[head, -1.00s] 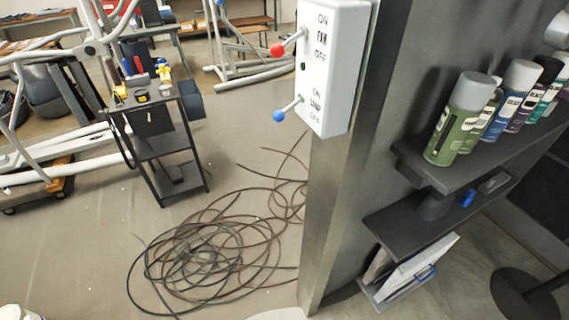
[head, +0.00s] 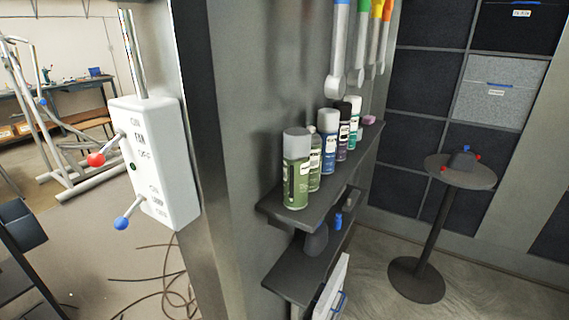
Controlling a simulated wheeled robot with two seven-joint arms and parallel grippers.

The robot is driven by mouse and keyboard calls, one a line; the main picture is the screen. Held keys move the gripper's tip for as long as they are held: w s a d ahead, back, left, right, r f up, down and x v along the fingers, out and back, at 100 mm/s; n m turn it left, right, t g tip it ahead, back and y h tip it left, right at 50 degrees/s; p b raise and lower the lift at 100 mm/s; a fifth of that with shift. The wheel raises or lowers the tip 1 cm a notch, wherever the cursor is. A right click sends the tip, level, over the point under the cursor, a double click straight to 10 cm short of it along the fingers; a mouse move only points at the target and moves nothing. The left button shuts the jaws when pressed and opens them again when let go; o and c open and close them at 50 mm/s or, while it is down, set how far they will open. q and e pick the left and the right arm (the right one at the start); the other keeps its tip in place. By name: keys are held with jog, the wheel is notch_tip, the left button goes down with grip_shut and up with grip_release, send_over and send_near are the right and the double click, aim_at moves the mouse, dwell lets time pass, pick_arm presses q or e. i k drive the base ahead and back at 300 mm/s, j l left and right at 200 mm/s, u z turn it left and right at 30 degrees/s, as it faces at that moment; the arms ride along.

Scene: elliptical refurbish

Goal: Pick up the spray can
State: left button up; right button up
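Several spray cans stand upright in a row on the upper dark shelf (head: 268,206) fixed to the grey wall. The nearest is a green spray can (head: 295,180) with a grey cap. Behind it are another green can (head: 314,172), a blue can (head: 328,150), a purple can (head: 343,142) with a black cap, and a teal can (head: 355,118). I cannot tell which can is meant. Neither of my grippers shows in the head view.
A white switch box (head: 165,165) with red and blue levers juts out at the left. A lower shelf (head: 290,280) sits beneath the cans. Wrenches (head: 339,50) hang above. A round stand (head: 462,172) is at the right, with open floor before it. Cables (head: 165,285) lie lower left.

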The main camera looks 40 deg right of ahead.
aim_at(296, 171)
jog(key=l+z, duration=0.4)
jog(key=l, duration=0.9)
